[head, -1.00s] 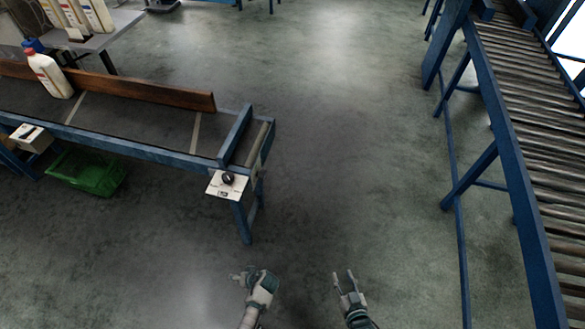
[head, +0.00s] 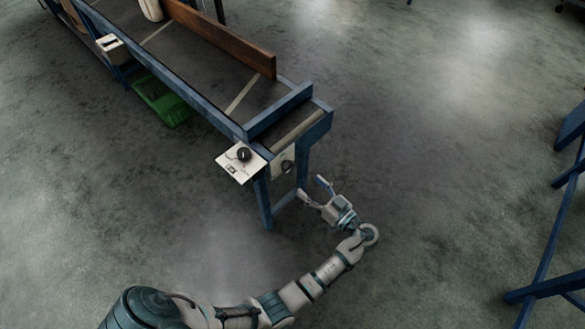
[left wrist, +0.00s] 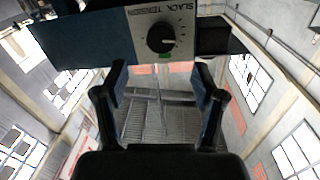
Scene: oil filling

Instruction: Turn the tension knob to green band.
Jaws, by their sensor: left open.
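The tension knob (left wrist: 160,38) is a round black knob on a pale plate (left wrist: 180,20) lettered "SLACK" and "TENSION". A green mark (left wrist: 165,57) shows on the plate just below the knob in the left wrist view. In the head view a dark knob (head: 288,167) sits on a pale plate at the conveyor's end. My left gripper (head: 312,188) is just to the right of and below that plate, open and empty, its fingers toward it. In the left wrist view its fingers (left wrist: 160,85) are apart, short of the knob. My right gripper is out of view.
The conveyor (head: 195,85) with a blue frame reaches to the upper left. A white panel (head: 232,170) with another black knob (head: 244,154) juts from its near corner. A green crate (head: 163,100) lies beneath. Blue stand legs (head: 550,240) are at right; the floor between is clear.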

